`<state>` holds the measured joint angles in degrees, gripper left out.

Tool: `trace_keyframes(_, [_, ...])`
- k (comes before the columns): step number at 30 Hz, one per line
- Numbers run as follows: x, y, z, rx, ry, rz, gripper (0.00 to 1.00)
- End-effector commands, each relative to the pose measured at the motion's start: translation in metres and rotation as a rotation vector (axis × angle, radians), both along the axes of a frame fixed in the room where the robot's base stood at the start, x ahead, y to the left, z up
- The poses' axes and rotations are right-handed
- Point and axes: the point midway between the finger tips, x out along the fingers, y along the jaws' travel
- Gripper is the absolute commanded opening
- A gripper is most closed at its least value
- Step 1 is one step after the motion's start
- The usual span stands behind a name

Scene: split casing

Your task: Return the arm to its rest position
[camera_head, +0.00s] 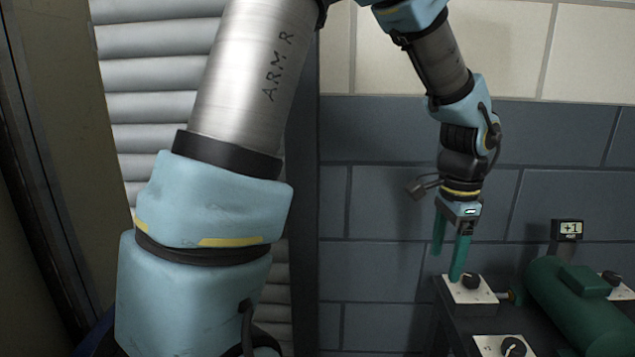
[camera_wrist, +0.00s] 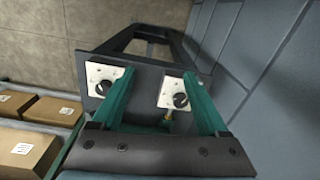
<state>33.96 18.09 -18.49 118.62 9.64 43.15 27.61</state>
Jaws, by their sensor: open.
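My gripper (camera_head: 448,264) hangs from my bent arm at the right of the head view, its two green fingers pointing down and apart, with nothing between them. One fingertip appears just above or in front of a white plate with a black knob (camera_head: 470,291); whether it touches cannot be told. In the wrist view my gripper (camera_wrist: 157,80) shows both fingers spread wide. Between and beyond them are a left knob plate (camera_wrist: 102,80) and a right knob plate (camera_wrist: 174,93) on a dark bench. The near part of my arm fills the left of the head view.
A green rounded casing (camera_head: 575,305) lies on the dark bench, right of the gripper. Another knob plate (camera_head: 502,347) is nearer. A tiled wall (camera_head: 390,200) stands behind. Cardboard boxes (camera_wrist: 28,147) sit at the wrist view's left.

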Motion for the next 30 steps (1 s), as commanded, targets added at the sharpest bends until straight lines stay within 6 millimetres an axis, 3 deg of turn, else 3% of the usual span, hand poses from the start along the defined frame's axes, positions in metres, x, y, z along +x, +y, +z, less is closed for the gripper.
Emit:
trace_keyframes(5, [0.032,0.087,-0.005,-0.018,-0.017,0.361,0.77])
trace_keyframes(7, [0.039,0.134,-0.008,-0.032,-0.028,0.564,0.77])
trace_keyframes(9, [0.041,0.182,-0.011,-0.05,-0.039,0.777,0.77])
trace_keyframes(12, [0.034,0.237,-0.015,-0.078,-0.053,1.045,0.77])
trace_keyframes(15, [0.024,0.274,-0.018,-0.103,-0.065,1.243,0.77])
trace_keyframes(20, [0.013,0.299,-0.021,-0.122,-0.073,1.394,0.77])
trace_keyframes(30, [0.013,0.3,-0.021,-0.123,-0.073,1.403,0.77])
